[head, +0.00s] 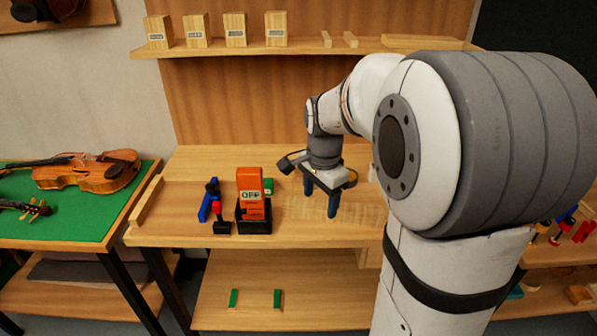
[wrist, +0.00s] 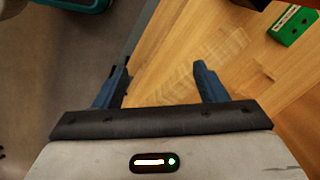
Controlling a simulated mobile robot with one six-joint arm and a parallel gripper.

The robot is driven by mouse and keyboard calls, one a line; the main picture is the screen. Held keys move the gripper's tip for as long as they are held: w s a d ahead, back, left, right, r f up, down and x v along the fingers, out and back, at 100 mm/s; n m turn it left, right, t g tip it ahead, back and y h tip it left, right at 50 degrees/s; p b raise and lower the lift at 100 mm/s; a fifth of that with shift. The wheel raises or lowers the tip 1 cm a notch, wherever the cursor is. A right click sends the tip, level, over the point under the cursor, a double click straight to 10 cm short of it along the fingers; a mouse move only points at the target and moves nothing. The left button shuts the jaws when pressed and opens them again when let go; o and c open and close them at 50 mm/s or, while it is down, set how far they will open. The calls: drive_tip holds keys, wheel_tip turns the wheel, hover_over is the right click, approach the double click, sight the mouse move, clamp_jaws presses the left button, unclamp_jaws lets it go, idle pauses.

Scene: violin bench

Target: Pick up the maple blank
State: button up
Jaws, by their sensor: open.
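No piece can be surely told as the maple blank. Several pale wooden blocks with small labels too small to read (head: 235,30) stand on the upper shelf, and one could be it. My gripper (head: 320,198) points down over the workbench, well below and in front of that shelf. Its two blue fingers are apart with nothing between them. In the wrist view my gripper (wrist: 162,82) also shows open and empty, with the bench edge and grey floor beyond it.
An orange box marked OFF (head: 250,192) is in a black tray (head: 255,226), left of my gripper. Blue and red-black tools (head: 206,205) and a green block (wrist: 293,25) are nearby. Thin strips (head: 338,39) lie on the upper shelf (head: 300,47). A violin (head: 95,172) lies on the left table.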

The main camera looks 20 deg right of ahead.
drive_tip(key=w+d+f+m, duration=0.2)
drive_tip(key=w+m, duration=0.1)
drive_tip(key=w+d+f+m, duration=0.2)
drive_tip(key=w+d+m, duration=0.1)
drive_tip(key=w+d+f+m+g, duration=0.1)
drive_tip(key=w+d+f+m, duration=0.1)
drive_tip(key=w+m, duration=0.1)
drive_tip(key=shift+d, duration=0.4)
drive_tip(key=shift+d+f, duration=0.15)
drive_tip(key=shift+f, duration=0.25)
drive_tip(key=f, duration=0.7)
drive_tip(key=shift+w+d+f, duration=0.15)
drive_tip(key=shift+d, duration=0.1)
drive_tip(key=shift+c, duration=0.5)
drive_tip(key=c, duration=1.3)
